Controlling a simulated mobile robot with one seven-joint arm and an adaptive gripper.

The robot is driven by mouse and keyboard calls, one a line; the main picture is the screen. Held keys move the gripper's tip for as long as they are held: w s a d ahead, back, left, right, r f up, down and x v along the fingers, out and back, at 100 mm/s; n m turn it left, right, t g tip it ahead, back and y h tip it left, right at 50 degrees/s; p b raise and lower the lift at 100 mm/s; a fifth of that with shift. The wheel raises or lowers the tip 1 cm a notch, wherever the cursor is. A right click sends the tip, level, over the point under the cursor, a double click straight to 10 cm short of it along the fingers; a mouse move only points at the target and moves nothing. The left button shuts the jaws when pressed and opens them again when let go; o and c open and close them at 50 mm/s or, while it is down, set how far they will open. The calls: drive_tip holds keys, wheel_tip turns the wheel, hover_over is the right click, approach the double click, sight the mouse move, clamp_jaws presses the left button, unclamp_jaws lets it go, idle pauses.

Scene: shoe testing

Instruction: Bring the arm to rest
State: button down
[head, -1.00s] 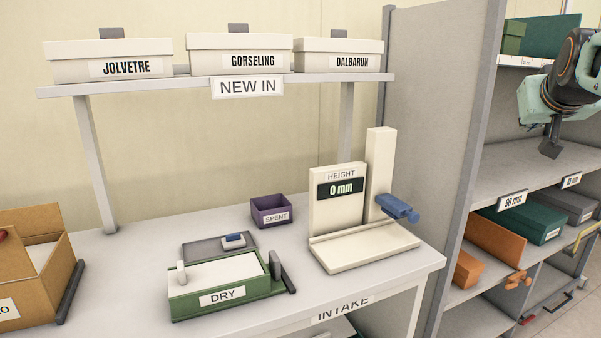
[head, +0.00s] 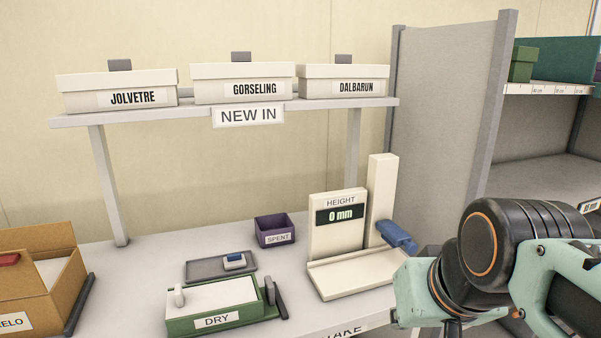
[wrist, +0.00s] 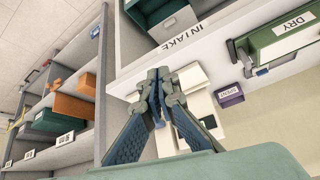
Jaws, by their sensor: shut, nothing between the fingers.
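My arm (head: 490,265) shows at the lower right of the head view, in front of the bench's right end and the shelving. It overlaps the lower right of the height gauge in the picture. My gripper's fingers are not visible in the head view. In the wrist view my gripper (wrist: 157,80) is shut, its blue-padded fingers meeting at the tips with nothing held. Behind the fingers in that view are the pale height gauge and the intake bench.
The height gauge (head: 337,240), reading 0 mm, stands near a purple SPENT bin (head: 275,238) and green DRY box (head: 217,320). An open cardboard box (head: 65,287) is at left. White boxes line the shelf above. Grey shelving (head: 440,130) stands right; orange and green bins (wrist: 75,107) show there.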

drive_tip(key=s+a+f+g, duration=0.1)
drive_tip(key=s+f, duration=0.2)
drive_tip(key=s, duration=0.1)
wheel_tip(320, 180, up, 25)
drive_tip(key=p, duration=2.5)
drive_tip(key=shift+w+f, duration=0.15)
drive_tip(key=shift+w, duration=0.05)
